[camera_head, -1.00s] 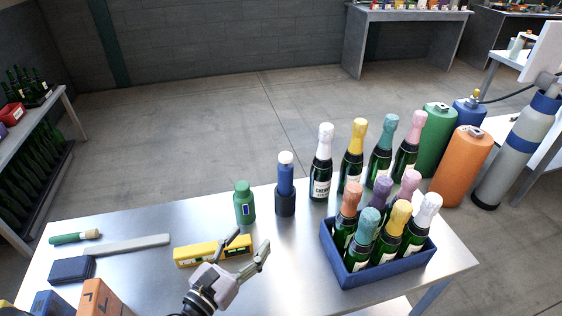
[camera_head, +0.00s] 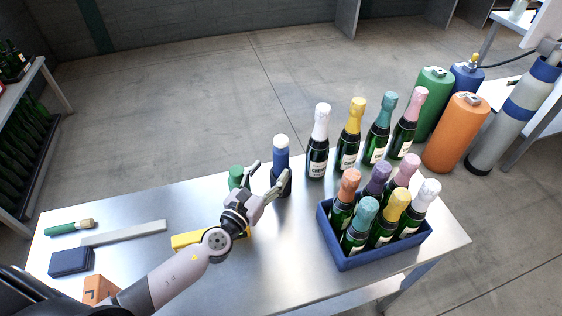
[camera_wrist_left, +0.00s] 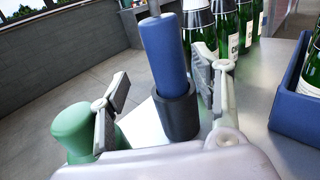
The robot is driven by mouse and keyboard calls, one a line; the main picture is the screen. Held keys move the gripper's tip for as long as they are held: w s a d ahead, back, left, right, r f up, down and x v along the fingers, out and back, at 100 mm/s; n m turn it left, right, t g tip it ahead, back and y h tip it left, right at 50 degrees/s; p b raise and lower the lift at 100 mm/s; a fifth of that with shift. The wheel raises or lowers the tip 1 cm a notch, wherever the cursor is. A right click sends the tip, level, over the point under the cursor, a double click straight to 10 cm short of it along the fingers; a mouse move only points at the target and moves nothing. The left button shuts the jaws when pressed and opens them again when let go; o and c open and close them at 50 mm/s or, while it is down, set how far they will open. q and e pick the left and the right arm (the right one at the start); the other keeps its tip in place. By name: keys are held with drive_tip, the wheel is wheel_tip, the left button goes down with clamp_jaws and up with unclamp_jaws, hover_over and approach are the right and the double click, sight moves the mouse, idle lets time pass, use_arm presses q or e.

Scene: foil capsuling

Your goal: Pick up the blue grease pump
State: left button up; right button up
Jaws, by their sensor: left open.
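The blue grease pump (camera_head: 281,158) stands upright in a dark cup (camera_head: 286,187) near the far edge of the table, with a white top. In the left wrist view the blue pump (camera_wrist_left: 165,55) rises from its dark cup (camera_wrist_left: 177,112), between my two fingers. My left gripper (camera_head: 268,172) is open and empty, its fingers pointing at the pump from the near side. It also shows in the left wrist view (camera_wrist_left: 160,95). I cannot tell whether a finger touches the pump. My right gripper is not in view.
A green container (camera_head: 236,176) stands just left of my left gripper, partly hidden by it. A yellow level (camera_head: 187,240) lies under my arm. Champagne bottles (camera_head: 318,150) stand to the right, by a blue crate (camera_head: 375,253) of foil-topped bottles.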

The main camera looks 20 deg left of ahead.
sight(277, 167)
use_arm(q)
drive_tip(key=w, duration=0.2)
drive_tip(key=w+d, duration=0.1)
drive_tip(key=w+d+p, duration=0.1)
drive_tip(key=w, duration=0.1)
drive_tip(key=shift+w, duration=0.3)
drive_tip(key=shift+c, duration=0.5)
clamp_jaws()
